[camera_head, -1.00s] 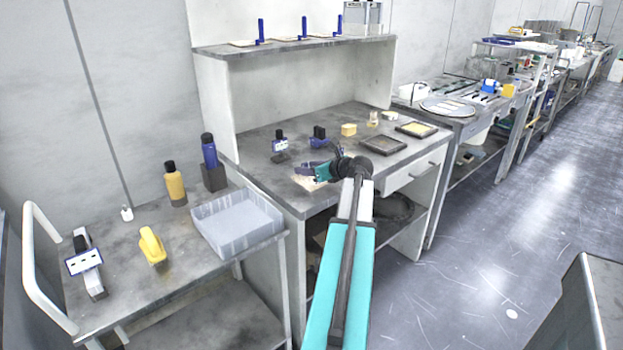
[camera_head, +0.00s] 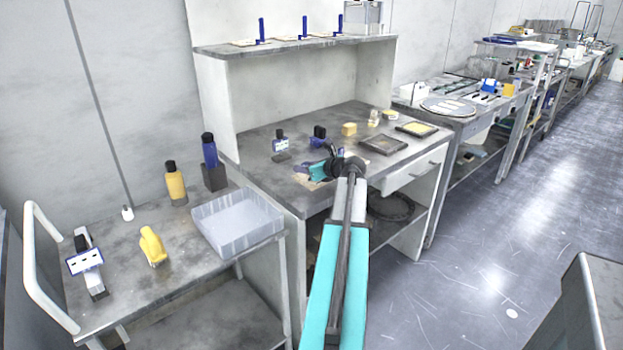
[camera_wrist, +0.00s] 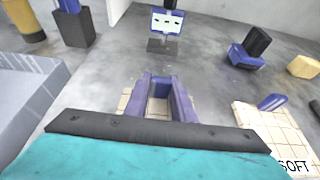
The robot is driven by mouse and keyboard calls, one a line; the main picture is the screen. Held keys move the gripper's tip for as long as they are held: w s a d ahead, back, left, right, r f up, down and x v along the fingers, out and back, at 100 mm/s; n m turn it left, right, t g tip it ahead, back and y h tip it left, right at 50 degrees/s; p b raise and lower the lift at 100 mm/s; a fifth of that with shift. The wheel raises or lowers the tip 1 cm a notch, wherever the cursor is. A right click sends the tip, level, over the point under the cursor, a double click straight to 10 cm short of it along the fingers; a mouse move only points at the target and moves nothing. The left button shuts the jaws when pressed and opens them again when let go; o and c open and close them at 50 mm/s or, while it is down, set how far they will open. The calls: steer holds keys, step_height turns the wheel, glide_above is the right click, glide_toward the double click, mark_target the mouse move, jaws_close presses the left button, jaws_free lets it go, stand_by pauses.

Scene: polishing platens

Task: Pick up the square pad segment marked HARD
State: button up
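In the wrist view, my gripper (camera_wrist: 160,88) has two purple fingers with a gap between them. They reach down over a pale, grid-lined square pad (camera_wrist: 125,102). Pale pad surface shows between the fingers, and the gripper body covers most of the pad, so no marking on it is readable. A second pale gridded pad (camera_wrist: 262,124), marked SOFT, lies to the right with an upright blue tab (camera_wrist: 272,102). In the head view, my gripper (camera_head: 304,169) is low over the front left of the workbench (camera_head: 245,150). The word HARD is not visible.
A small stand with a blue-and-white label (camera_head: 280,144) and a blue-black object (camera_head: 319,132) stand behind the gripper. A yellow block (camera_head: 349,129) and dark trays (camera_head: 383,145) are to the right. A grey bin (camera_head: 238,225) sits on the cart at left.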

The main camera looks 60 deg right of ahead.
mark_target(306, 163)
jaws_close()
steer(key=shift+r, duration=0.15)
steer(key=shift+r, duration=0.45)
steer(key=shift+s+r, duration=0.2)
steer(key=shift+r, duration=0.4)
steer(key=shift+s+r, duration=0.15)
steer(key=shift+r, duration=0.45)
steer(key=s, duration=0.5)
steer(key=s+r, duration=0.1)
steer(key=s, duration=0.4)
steer(key=s+b, duration=0.1)
steer(key=s, duration=0.4)
steer(key=shift+s+a+r, duration=0.15)
steer(key=shift+r, duration=0.05)
steer(key=shift+r, duration=0.1)
